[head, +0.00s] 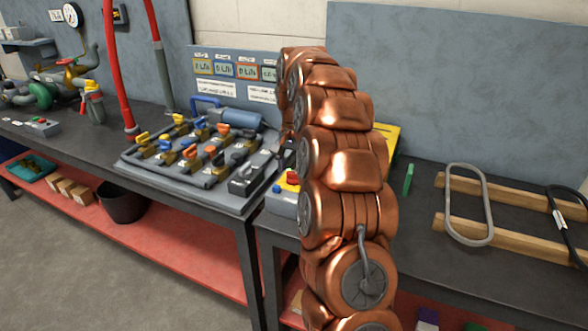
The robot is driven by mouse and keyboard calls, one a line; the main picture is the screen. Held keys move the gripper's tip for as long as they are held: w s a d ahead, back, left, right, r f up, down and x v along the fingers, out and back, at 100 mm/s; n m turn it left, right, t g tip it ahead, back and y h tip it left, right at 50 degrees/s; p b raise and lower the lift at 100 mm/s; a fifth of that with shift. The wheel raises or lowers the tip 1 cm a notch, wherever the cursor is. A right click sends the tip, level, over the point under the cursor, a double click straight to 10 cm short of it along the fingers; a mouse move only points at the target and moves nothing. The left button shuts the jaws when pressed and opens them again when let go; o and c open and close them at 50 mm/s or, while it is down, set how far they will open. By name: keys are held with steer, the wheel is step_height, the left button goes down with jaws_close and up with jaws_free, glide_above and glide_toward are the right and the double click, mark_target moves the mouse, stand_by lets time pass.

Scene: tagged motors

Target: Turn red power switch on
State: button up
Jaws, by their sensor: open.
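A grey box with a yellow top and a red knob (292,178) stands at the bench edge, partly hidden behind my copper arm. It looks like the red power switch, but its on or off position cannot be read. My arm rises through the middle of the view and bends down on its far side. My gripper (287,150) shows only as a small dark part at the arm's left edge, just above the red knob in the picture. It is open, with most of it hidden. I cannot tell whether it touches the switch.
A valve board (190,150) with yellow, orange and blue handles lies left of the switch. A box with small buttons (42,125) sits far left. Wooden bars (510,240) with looped handles lie right. A green block (408,180) stands nearer my arm.

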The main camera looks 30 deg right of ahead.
steer(key=shift+r, duration=3.65)
steer(key=s+a+r+n+p, duration=0.3)
steer(key=s+a, duration=0.4)
steer(key=a, duration=0.1)
steer(key=s+a+r+n+p, duration=0.3)
steer(key=s+a+n, duration=0.1)
steer(key=s+a, duration=0.4)
steer(key=s+a+f+n+p, duration=0.1)
steer(key=s+a, duration=0.2)
steer(key=s, duration=0.4)
steer(key=s+a+f+n+g+p, duration=0.1)
steer(key=s+a+f+n+p, duration=0.1)
steer(key=s, duration=0.6)
steer(key=s+a+f+n+p, duration=0.1)
steer(key=s+a+n+p, duration=0.1)
steer(key=s, duration=0.6)
steer(key=shift+s+a+f+g, duration=0.15)
steer(key=shift+a+g, duration=0.25)
steer(key=shift+a, duration=0.45)
steer(key=shift+c, duration=0.3)
